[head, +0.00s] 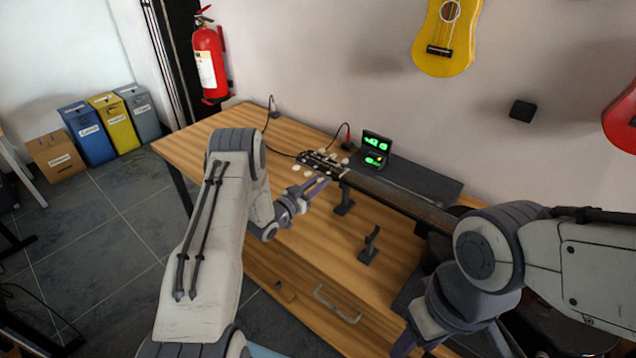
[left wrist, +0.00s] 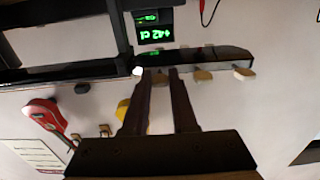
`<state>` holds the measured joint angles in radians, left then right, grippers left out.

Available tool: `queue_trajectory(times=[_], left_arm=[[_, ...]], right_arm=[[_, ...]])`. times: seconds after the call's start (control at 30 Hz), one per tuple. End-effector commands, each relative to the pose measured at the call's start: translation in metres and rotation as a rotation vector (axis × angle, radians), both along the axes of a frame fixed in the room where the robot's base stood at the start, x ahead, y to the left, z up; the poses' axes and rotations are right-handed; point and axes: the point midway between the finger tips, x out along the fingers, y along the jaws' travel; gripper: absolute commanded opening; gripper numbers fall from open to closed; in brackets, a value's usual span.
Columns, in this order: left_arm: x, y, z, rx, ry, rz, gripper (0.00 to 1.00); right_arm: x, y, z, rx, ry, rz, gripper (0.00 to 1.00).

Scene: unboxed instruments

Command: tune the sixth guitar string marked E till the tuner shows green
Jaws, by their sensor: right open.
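The guitar's dark headstock (head: 322,163) lies at the back middle of the bench, its neck (head: 395,195) running right. Pale tuning pegs line its edges, and a few show in the left wrist view, such as one peg (left wrist: 203,75). The tuner (head: 377,150) stands behind it with lit green readouts; its display (left wrist: 155,34) reads about 42 with a unit after it. My left gripper (head: 318,186) is at the headstock, its fingers either side of one peg (left wrist: 159,76); whether they press it is unclear. My right gripper (head: 405,345) is open at the bottom, partly cut off, away from the headstock.
A support post (head: 344,199) stands under the neck and another small black stand (head: 370,245) is nearer the front. A dark mat or case (head: 425,180) lies behind the neck. Cables run across the back. The bench's left end (head: 195,145) is clear.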

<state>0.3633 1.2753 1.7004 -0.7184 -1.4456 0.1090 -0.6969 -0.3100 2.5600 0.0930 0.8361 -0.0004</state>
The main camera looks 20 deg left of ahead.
Motion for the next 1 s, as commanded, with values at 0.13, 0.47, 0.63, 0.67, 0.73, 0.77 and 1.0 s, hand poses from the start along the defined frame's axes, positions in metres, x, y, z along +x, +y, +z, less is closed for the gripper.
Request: queue_trajectory(times=[0.13, 0.47, 0.63, 0.67, 0.73, 0.77, 1.0], left_arm=[[0.000, 0.000, 0.000, 0.001, 0.000, 0.000, 0.00], [0.000, 0.000, -0.003, 0.084, -0.030, 0.000, 0.00], [0.000, 0.000, -0.004, 0.197, -0.072, 0.000, 0.00], [0.000, 0.000, -0.004, 0.222, -0.081, 0.001, 0.00], [0.000, 0.000, -0.005, 0.282, -0.102, 0.001, 0.00], [0.000, 0.000, -0.005, 0.308, -0.113, 0.001, 0.00], [0.000, 0.000, -0.006, 0.523, -0.191, 0.001, 0.00]], right_arm=[[0.000, 0.000, 0.000, 0.000, 0.000, 0.000, 0.50], [0.000, 0.000, -0.012, 0.000, 0.000, 0.000, 0.50], [0.000, 0.000, -0.026, 0.000, 0.000, 0.000, 0.50], [0.000, 0.000, -0.029, 0.000, 0.000, 0.000, 0.50], [0.000, 0.000, -0.037, 0.000, 0.000, 0.000, 0.50], [0.000, 0.000, -0.040, 0.000, 0.000, 0.000, 0.50], [0.000, 0.000, -0.068, 0.000, 0.000, 0.000, 0.50]])
